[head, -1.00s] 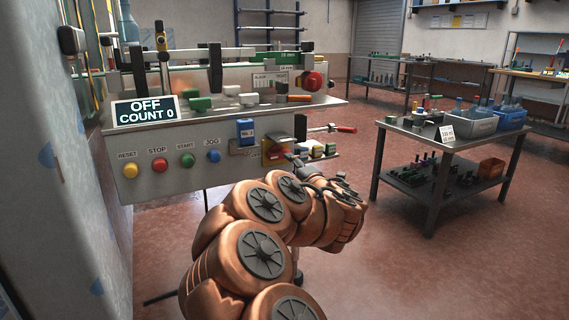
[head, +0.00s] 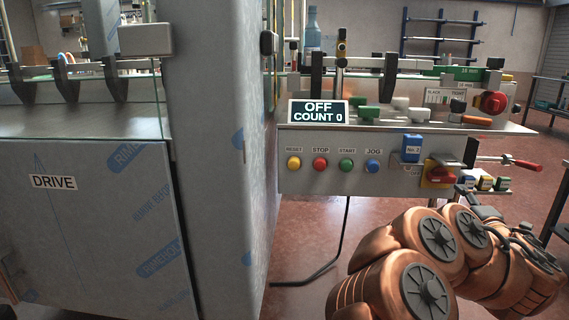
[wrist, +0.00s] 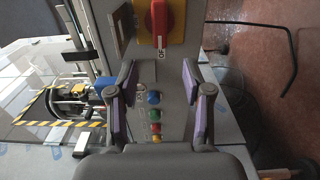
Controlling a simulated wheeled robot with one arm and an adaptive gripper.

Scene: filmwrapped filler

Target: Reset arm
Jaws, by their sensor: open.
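In the wrist view my gripper (wrist: 157,78) is open, its two purple-padded fingers apart with nothing between them. Beyond it are the grey control panel, a red rotary switch (wrist: 161,20) on a yellow plate marked OFF, and a column of coloured buttons (wrist: 154,115). In the head view my copper arm (head: 440,255) reaches in from the lower right, below and in front of the panel (head: 335,180). The same red switch (head: 441,175) shows just above the arm. The display (head: 318,112) reads OFF, COUNT 0. The gripper's fingers are not clear in the head view.
A large grey cabinet (head: 225,150) and a panel labelled DRIVE (head: 54,182) fill the left. A red-tipped lever (head: 525,165) and small coloured blocks (head: 484,183) sit close to my arm. A black cable (head: 330,255) hangs to the floor. Open red floor lies beyond at right.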

